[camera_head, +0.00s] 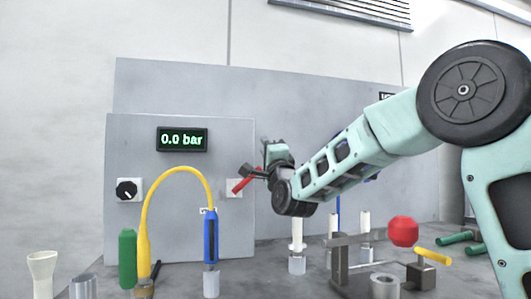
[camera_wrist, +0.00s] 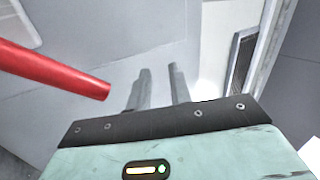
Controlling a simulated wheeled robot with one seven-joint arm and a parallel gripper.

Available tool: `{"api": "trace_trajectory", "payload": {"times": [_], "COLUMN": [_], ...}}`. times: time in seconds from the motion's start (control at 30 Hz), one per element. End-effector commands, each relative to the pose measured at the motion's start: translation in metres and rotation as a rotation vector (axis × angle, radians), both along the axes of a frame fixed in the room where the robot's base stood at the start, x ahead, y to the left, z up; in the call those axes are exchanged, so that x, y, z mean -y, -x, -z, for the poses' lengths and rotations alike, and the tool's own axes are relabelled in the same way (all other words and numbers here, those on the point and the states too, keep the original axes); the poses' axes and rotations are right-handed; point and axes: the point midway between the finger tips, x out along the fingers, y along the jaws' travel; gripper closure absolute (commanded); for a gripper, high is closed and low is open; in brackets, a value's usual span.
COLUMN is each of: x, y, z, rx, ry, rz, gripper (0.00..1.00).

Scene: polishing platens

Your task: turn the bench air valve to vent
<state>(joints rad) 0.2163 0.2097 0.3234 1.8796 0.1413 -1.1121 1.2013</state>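The valve's red lever (camera_head: 243,185) stands out from the grey panel, over a pale plate (camera_head: 234,194), and slants up to the right. My gripper (camera_head: 258,166) is close by, at the lever's upper right end, and partly covers the valve body. In the wrist view the lever (camera_wrist: 55,70) lies to the left of the fingers, apart from them. The two fingers of my gripper (camera_wrist: 159,70) are apart with nothing between them. A display (camera_head: 182,139) above reads 0.0 bar. Any vent marking is too small or hidden.
A black knob (camera_head: 127,190) sits at the panel's left. A green cylinder (camera_head: 128,258), white posts (camera_head: 297,232) and a metal fixture with a red knob (camera_head: 403,231) crowd the bench.

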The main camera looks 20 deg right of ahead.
Motion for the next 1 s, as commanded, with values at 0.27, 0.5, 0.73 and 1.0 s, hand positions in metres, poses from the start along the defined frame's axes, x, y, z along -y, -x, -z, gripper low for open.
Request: {"api": "trace_trajectory", "payload": {"times": [0.27, 0.5, 0.73, 1.0], "x": [-0.013, -0.033, -0.053, -0.068], "y": [0.013, 0.039, 0.076, 0.124], "z": [0.004, 0.017, 0.033, 0.054], "rx": [-0.056, -0.145, -0.217, -0.239], "ry": [0.201, 0.597, 1.095, 1.718], "rz": [0.107, 0.297, 0.497, 0.711], "gripper": [1.0, 1.0, 1.0, 1.0]}}
